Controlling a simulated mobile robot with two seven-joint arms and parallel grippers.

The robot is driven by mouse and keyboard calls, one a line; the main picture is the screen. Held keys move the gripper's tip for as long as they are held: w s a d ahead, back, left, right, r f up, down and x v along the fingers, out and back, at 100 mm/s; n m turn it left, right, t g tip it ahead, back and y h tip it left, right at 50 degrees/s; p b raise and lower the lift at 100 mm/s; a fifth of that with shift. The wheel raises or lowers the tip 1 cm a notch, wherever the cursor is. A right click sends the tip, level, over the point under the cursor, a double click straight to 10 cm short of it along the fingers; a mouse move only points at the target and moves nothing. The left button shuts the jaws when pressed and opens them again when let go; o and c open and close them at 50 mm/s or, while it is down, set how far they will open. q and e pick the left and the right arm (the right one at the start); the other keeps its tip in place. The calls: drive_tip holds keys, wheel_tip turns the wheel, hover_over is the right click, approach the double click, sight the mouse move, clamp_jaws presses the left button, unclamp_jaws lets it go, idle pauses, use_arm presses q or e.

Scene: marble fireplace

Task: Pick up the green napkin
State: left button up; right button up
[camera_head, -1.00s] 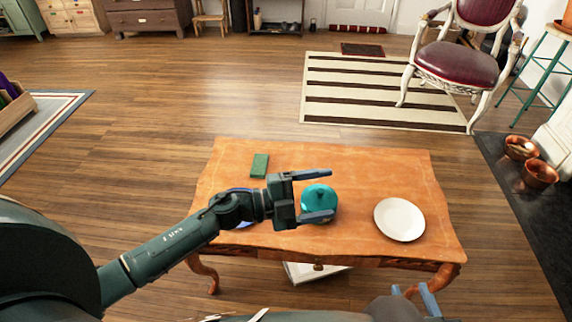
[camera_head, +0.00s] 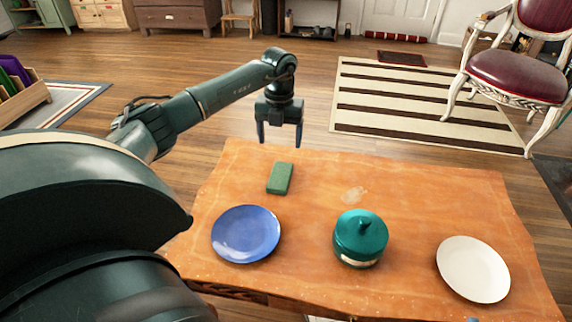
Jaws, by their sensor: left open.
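The green napkin (camera_head: 280,178) is a small, dark green folded block lying flat on the orange wooden table (camera_head: 420,195), near its back left part. My left gripper (camera_head: 279,140) points down with its fingers apart and nothing between them. In the picture it is just above and behind the napkin, apart from it, near the table's back edge. Its exact height above the table is hard to tell. My right gripper is not in view.
A blue plate (camera_head: 246,234) lies in front of the napkin. A teal lidded pot (camera_head: 360,238) stands to its right, and a white plate (camera_head: 473,268) lies farther right. The tabletop right of the napkin is mostly clear. A striped rug (camera_head: 420,100) and a chair (camera_head: 515,75) are behind.

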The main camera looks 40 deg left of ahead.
use_arm(q)
drive_tip(key=b, duration=0.2)
hover_over(280, 175)
drive_tip(key=f, duration=0.6)
drive_tip(key=shift+w+a+f, duration=0.2)
drive_tip(key=shift+w, duration=0.15)
drive_tip(key=f, duration=0.1)
drive_tip(key=f+b, duration=0.1)
drive_tip(key=f, duration=0.1)
drive_tip(key=f+b, duration=0.1)
drive_tip(key=f, duration=0.1)
drive_tip(key=shift+s+d, duration=0.2)
drive_tip(key=shift+s, duration=0.1)
drive_tip(key=shift+f, duration=0.15)
drive_tip(key=c, duration=1.1)
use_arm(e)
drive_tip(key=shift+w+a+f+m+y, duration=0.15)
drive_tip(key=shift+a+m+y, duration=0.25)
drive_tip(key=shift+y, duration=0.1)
use_arm(q)
drive_tip(key=shift+o, duration=0.2)
